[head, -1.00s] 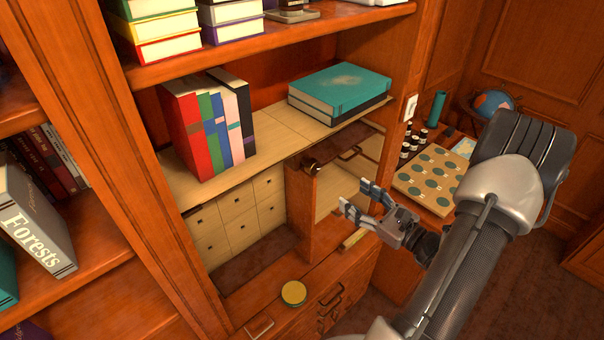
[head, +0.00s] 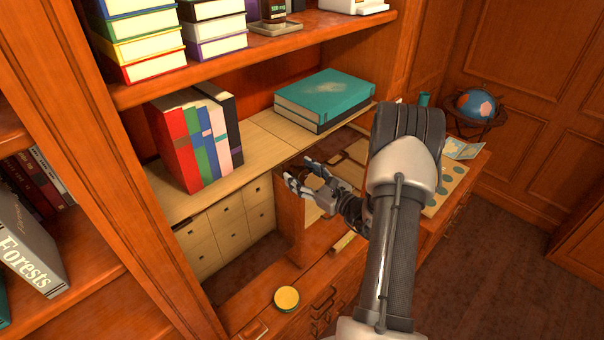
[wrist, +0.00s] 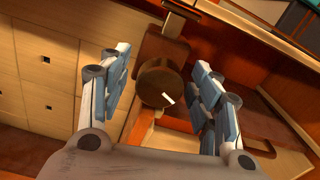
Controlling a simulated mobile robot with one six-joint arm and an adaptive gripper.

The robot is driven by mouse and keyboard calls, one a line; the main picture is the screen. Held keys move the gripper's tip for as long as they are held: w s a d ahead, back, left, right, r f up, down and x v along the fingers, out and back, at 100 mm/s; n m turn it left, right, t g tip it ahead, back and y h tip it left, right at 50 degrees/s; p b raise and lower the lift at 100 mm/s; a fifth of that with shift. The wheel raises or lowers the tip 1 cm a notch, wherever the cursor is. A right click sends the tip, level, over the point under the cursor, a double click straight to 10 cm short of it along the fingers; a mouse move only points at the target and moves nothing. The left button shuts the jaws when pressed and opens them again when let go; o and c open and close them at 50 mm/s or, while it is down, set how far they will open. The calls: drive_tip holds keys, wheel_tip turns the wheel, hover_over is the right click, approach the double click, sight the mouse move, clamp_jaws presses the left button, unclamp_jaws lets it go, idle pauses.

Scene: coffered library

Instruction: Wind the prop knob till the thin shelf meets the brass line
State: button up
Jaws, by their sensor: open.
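The prop knob (wrist: 160,83) is a dark brown round knob with a short white mark on its face. In the wrist view it shows between the two open fingers of my gripper (wrist: 162,62), with space on both sides. In the head view my gripper (head: 300,174) is just under the front edge of the thin shelf (head: 262,147) and largely hides the knob. The thin shelf is pale wood and carries books. A brown wooden block (wrist: 164,45) stands behind the knob. I cannot make out the brass line in either view.
Upright books (head: 190,140) and a flat teal book (head: 325,95) rest on the thin shelf. Small pale drawers (head: 225,220) are below it at the left. A round yellow tin (head: 287,298) sits on the lower ledge. A globe (head: 476,105) stands at the right.

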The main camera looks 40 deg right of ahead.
drive_tip(key=shift+c, duration=0.3)
drive_tip(key=c, duration=1)
drive_tip(key=shift+m, duration=2.9)
drive_tip(key=o, duration=1.1)
drive_tip(key=shift+c, duration=0.2)
